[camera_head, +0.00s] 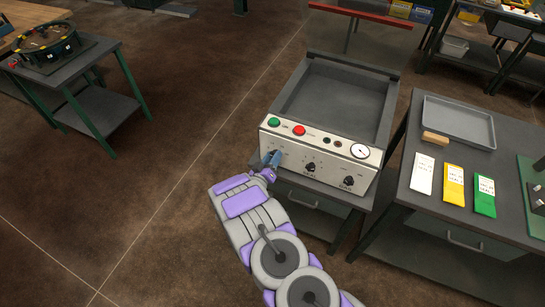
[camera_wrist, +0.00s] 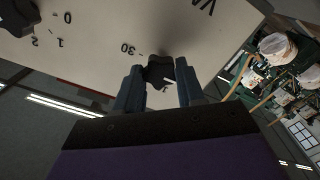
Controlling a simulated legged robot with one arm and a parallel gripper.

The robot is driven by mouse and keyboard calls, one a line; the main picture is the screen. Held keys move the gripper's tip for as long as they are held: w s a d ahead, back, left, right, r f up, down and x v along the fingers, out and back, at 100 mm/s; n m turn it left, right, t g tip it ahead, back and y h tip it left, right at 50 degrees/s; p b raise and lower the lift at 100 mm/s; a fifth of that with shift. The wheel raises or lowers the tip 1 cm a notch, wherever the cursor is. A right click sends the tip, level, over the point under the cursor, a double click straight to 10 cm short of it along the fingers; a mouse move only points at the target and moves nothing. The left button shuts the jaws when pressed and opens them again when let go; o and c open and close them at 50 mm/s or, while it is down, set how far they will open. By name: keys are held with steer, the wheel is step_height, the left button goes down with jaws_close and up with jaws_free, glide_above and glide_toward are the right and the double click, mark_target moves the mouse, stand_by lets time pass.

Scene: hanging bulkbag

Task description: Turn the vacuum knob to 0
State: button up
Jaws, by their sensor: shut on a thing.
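The vacuum knob (camera_wrist: 156,60) is a small black knob on the white front panel (camera_head: 330,150) of the machine. In the wrist view it sits between the two fingertips of my gripper (camera_wrist: 160,72), which is shut on it. A white mark shows on the knob. The panel's print is upside down in this view: "-30" beside the knob and part of a word starting "VA" above it. In the head view my gripper (camera_head: 271,160) is at the left end of the panel and hides this knob.
The panel also carries a green button (camera_head: 274,122), a red button (camera_head: 299,130), a gauge (camera_head: 360,151) and two more black knobs (camera_head: 309,167) (camera_head: 347,181). A table with a grey tray (camera_head: 455,118) and white, yellow and green packets stands at right.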

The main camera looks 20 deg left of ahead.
steer(key=shift+a+r, duration=0.2)
steer(key=shift+a, duration=0.05)
steer(key=o, duration=1)
steer(key=shift+a+f, duration=0.15)
steer(key=shift+o, duration=0.2)
steer(key=s+a+p, duration=0.1)
steer(key=s+p, duration=0.1)
steer(key=s, duration=1.5)
steer(key=shift+s, duration=0.15)
steer(key=shift+a+f, duration=0.1)
steer(key=shift+a, duration=0.05)
